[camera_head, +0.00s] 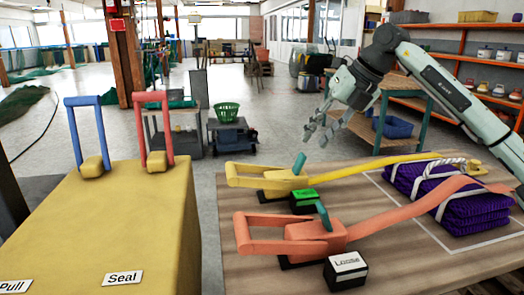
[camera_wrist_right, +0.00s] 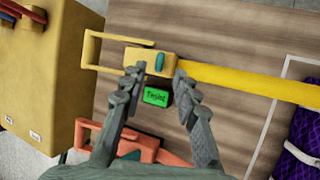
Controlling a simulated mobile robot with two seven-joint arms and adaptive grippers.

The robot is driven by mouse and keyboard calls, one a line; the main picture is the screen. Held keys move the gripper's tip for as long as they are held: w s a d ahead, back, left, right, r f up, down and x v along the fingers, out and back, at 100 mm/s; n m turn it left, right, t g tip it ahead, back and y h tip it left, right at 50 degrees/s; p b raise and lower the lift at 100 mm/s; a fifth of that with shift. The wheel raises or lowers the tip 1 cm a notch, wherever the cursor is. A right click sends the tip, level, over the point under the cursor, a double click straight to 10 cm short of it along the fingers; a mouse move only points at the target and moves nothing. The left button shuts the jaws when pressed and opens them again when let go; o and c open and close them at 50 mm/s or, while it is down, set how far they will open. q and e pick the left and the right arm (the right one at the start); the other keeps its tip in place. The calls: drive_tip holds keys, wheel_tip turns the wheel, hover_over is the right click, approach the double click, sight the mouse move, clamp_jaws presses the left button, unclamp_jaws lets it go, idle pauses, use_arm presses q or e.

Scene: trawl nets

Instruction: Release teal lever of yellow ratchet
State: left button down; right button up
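The yellow ratchet (camera_head: 281,181) lies on the wooden table, its looped handle pointing left and its yellow strap (camera_head: 380,165) running right. Its teal lever (camera_head: 299,163) sticks up from the body. In the right wrist view the yellow ratchet (camera_wrist_right: 140,58) and its teal lever (camera_wrist_right: 159,62) sit just ahead of the fingertips. My right gripper (camera_head: 317,132) is open and empty, above the ratchet; its spread fingers (camera_wrist_right: 157,76) flank the lever's position in the right wrist view, apart from it. My left gripper is not in view.
A green-topped block (camera_head: 304,198) stands beside the ratchet; it seems to read "Tight". An orange ratchet (camera_head: 300,238) with its own teal lever lies nearer, by a "Loose" block (camera_head: 346,271). Purple bundle (camera_head: 440,190) lies right. A yellow cabinet (camera_head: 110,220) with blue and red handles stands left.

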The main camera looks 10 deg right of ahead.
sight(304, 154)
drive_tip(key=x, duration=0.7)
drive_tip(key=shift+f, duration=0.15)
clamp_jaws()
